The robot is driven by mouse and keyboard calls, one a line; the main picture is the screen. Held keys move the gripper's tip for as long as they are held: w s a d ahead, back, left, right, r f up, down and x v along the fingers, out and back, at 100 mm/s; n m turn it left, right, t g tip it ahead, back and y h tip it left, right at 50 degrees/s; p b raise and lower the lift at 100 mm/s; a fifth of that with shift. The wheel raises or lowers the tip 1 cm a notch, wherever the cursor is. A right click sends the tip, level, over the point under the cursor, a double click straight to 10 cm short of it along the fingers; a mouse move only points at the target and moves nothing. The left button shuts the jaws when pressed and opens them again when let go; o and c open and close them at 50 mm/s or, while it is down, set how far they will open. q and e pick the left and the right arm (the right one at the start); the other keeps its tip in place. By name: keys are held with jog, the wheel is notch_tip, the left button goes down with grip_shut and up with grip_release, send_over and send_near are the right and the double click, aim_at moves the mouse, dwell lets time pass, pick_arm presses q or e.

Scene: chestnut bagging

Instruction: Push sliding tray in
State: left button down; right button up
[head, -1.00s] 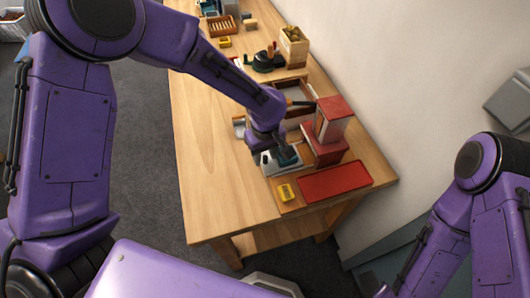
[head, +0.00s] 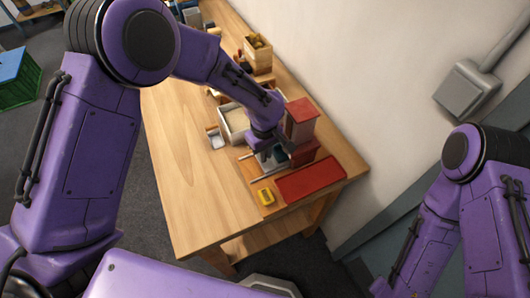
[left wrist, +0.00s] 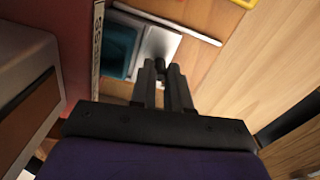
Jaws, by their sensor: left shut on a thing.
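The sliding tray (left wrist: 160,45) is a pale grey plate with a teal recessed part, lying between two light rails on a wooden base. It adjoins the red housing (head: 304,150), a red upright box on a wider red foot. In the head view my left gripper (head: 266,146) is low over the tray, which it largely hides. In the left wrist view the left gripper (left wrist: 163,72) is closed around a small dark knob on the tray. My right arm shows at the right, but its gripper is out of frame.
A flat red panel (head: 312,180) and a yellow object (head: 266,197) lie near the table's front edge. A light box (head: 234,122) and a small metal scoop (head: 215,138) lie behind the gripper. The table's left part is clear.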

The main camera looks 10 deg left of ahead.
pick_arm(q)
jog(key=shift+a, duration=0.15)
jog(key=c, duration=1.4)
grip_release()
jog(key=o, duration=0.3)
jog(key=shift+w+f, duration=0.1)
notch_tip(320, 180, up, 11)
jog(key=b, duration=0.2)
jog(key=shift+f, duration=0.2)
